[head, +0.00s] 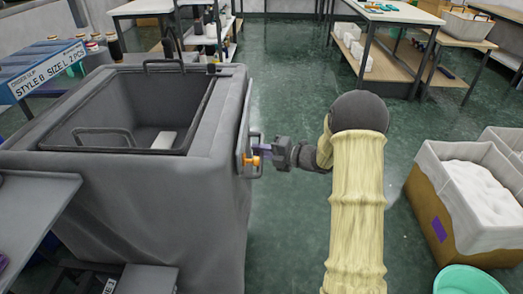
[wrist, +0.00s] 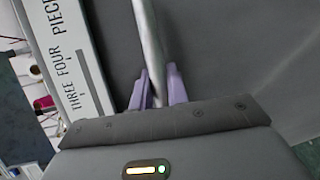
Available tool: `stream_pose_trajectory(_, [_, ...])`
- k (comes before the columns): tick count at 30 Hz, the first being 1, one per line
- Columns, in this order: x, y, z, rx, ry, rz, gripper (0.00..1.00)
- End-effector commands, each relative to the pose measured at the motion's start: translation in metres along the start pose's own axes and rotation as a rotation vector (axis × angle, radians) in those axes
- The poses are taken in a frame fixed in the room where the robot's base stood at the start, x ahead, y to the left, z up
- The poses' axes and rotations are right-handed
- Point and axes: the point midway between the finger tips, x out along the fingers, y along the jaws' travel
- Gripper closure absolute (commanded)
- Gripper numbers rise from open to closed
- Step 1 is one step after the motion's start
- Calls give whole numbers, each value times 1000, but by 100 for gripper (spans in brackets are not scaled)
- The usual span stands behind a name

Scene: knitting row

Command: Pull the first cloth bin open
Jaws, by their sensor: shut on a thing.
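A large grey cloth bin (head: 200,215) with an open top and dark rim stands at the left in the head view. A thin panel with a handle (head: 259,141) is on its right side. My gripper (head: 256,155) is at this side, with its purple fingers shut on the handle. In the wrist view my gripper (wrist: 157,88) has its fingers on both sides of the pale handle bar (wrist: 149,42). A white label (wrist: 72,70) with "THREE FOUR PIECE" lies left of the bar. The handle between the fingertips is partly hidden.
Green floor is clear behind my arm. A brown bin with a white lining (head: 440,222) and a turquoise tub (head: 468,280) stand at the right. A work table (head: 400,14) and a side table (head: 462,36) are at the back. A grey ledge (head: 35,205) is at the left.

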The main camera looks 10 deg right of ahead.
Motion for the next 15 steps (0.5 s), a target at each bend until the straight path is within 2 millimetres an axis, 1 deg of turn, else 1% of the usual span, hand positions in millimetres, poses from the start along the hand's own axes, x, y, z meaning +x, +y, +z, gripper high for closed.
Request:
stream_pose_trajectory(1, [0,-3,-2,3,3,-5,100])
stream_pose_trajectory(9, [1,-3,-2,4,4,-5,100])
stream_pose_trajectory(10, [1,-3,-2,4,4,-5,82])
stream_pose_trajectory(12, [1,-2,-2,3,4,-4,68])
stream_pose_trajectory(13, [1,-2,-2,3,4,-4,62])
stream_pose_trajectory(15, [0,-2,-1,3,2,-3,62])
